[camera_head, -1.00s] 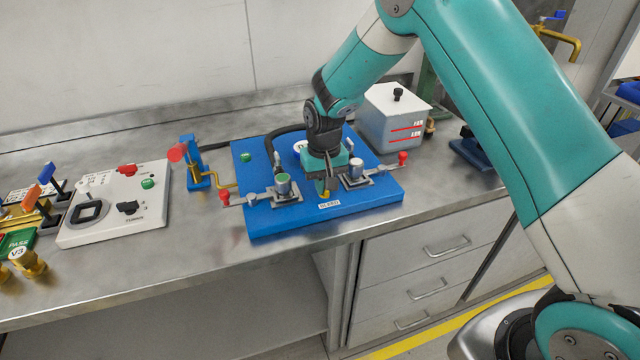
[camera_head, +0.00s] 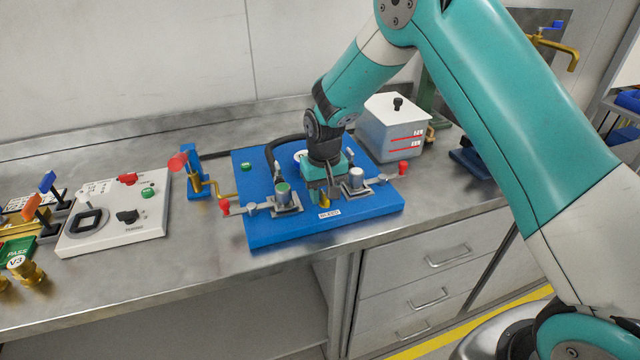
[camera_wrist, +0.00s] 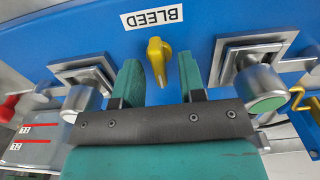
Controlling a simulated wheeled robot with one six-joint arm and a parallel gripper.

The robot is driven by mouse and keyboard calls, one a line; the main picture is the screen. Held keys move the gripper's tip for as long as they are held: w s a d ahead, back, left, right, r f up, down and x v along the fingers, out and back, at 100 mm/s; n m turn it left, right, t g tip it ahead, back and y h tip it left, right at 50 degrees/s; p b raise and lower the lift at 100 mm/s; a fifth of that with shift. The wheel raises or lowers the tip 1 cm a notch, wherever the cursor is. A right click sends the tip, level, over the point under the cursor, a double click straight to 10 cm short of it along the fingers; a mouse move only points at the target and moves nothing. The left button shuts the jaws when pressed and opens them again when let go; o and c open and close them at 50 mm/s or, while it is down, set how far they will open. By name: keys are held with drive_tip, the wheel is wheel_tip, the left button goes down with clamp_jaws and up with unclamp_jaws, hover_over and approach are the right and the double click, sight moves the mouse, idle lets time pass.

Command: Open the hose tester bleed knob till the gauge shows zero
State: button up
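The hose tester is a blue plate (camera_head: 262,222) on the bench with a label reading BLEED (camera_head: 330,214). The yellow bleed knob (camera_head: 324,203) is just behind that label; it also shows in the wrist view (camera_wrist: 158,60). My gripper (camera_head: 323,188) points down over it. In the wrist view my gripper (camera_wrist: 160,72) is open, one green finger on each side of the knob with gaps to both; the knob is not gripped. The round white gauge (camera_head: 300,155) is mostly hidden behind my gripper, and its reading cannot be seen.
A metal clamp with a green-topped cylinder (camera_head: 283,192) and another grey clamp (camera_head: 356,178) flank the knob closely, with red-tipped levers. A white tank (camera_head: 392,128) stands behind right. A white switch panel (camera_head: 115,215) and brass valves are at left. The bench's front strip is clear.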

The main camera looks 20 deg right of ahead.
sight(324, 193)
wheel_tip(324, 193, up, 18)
drive_tip(key=b, duration=0.1)
drive_tip(key=shift+f+b, duration=0.25)
drive_tip(key=shift+b, duration=0.1)
drive_tip(key=s+a+r+n+y, duration=0.1)
drive_tip(key=s+a+n, duration=0.1)
drive_tip(key=s, duration=0.8)
drive_tip(key=s+a+r+n+y, duration=0.1)
drive_tip(key=s+n, duration=0.1)
drive_tip(key=s, duration=0.9)
drive_tip(key=s+a+r+n+y, duration=0.1)
drive_tip(key=s+a+n+y, duration=0.1)
drive_tip(key=s, duration=0.8)
drive_tip(key=shift+s+a+n, duration=0.3)
drive_tip(key=shift+n, duration=0.1)
drive_tip(key=shift+r, duration=0.1)
idle(0.3)
